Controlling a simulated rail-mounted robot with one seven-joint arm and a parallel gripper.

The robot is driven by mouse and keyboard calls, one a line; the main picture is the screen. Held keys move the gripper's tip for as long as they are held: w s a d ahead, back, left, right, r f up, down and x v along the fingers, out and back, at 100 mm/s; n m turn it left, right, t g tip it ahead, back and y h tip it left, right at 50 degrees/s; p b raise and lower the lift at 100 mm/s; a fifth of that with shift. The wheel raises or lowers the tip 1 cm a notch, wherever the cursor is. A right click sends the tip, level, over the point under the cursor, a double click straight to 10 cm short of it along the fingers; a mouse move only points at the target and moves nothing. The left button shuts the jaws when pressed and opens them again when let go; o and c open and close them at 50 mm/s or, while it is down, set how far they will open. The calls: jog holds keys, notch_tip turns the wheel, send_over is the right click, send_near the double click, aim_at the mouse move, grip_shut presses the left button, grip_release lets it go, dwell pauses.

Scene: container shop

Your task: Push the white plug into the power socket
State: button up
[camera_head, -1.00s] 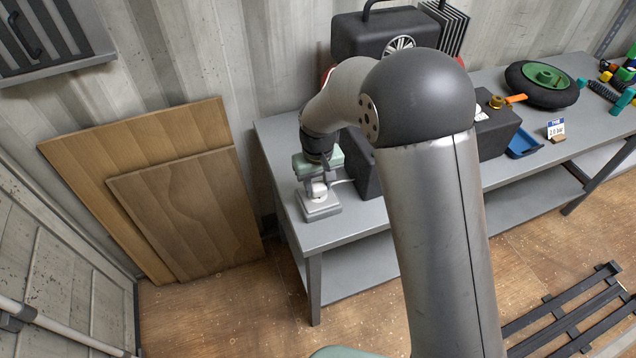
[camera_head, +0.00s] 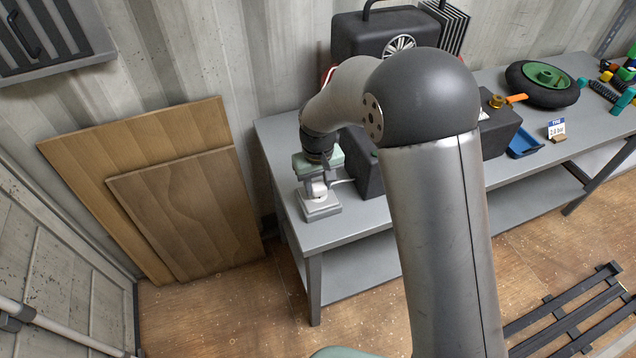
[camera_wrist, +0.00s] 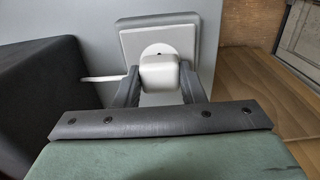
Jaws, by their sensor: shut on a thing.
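The white plug (camera_wrist: 159,72) is between the two fingers of my gripper (camera_wrist: 159,88) in the wrist view, and the fingers are shut on it. The power socket (camera_wrist: 130,42) is a light square block with a round white recess, directly beyond the plug. The plug overlaps the lower part of the recess, and I cannot tell how deep its pins are. In the head view the socket (camera_head: 318,207) sits on the left end of the workbench, with my gripper (camera_head: 317,188) just above it. A white cable (camera_wrist: 103,79) runs left from the plug.
A dark box (camera_head: 366,170) stands close to the right of the socket on the grey workbench (camera_head: 345,232). A black machine (camera_head: 380,35) is behind. Wooden boards (camera_head: 180,215) lean on the wall at left. A blue tray (camera_head: 523,143) and a wheel (camera_head: 513,80) lie further right.

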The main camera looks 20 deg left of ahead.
aim_at(318, 185)
jog(key=shift+f+b, duration=0.5)
jog(key=shift+f, duration=0.1)
jog(key=o, duration=1)
jog(key=shift+r, duration=0.1)
notch_tip(318, 185, up, 17)
jog(key=shift+r+b, duration=0.15)
jog(key=shift+b, duration=0.4)
jog(key=s+d+m, duration=0.2)
jog(key=s+d, duration=0.1)
jog(key=d, duration=0.5)
jog(key=s+d+m, duration=0.1)
jog(key=s+d, duration=0.2)
jog(key=d, duration=0.5)
jog(key=s+d+f+m, duration=0.1)
jog(key=s+d, duration=0.3)
jog(key=s, duration=0.1)
jog(key=s+d+f+m, duration=0.1)
jog(key=s+d+f, duration=0.1)
jog(key=s+d, duration=0.2)
jog(key=s+d+f+m, duration=0.2)
jog(key=s+d, duration=0.2)
jog(key=s, duration=0.3)
jog(key=shift+d+f, duration=0.2)
jog(key=shift+d, duration=0.1)
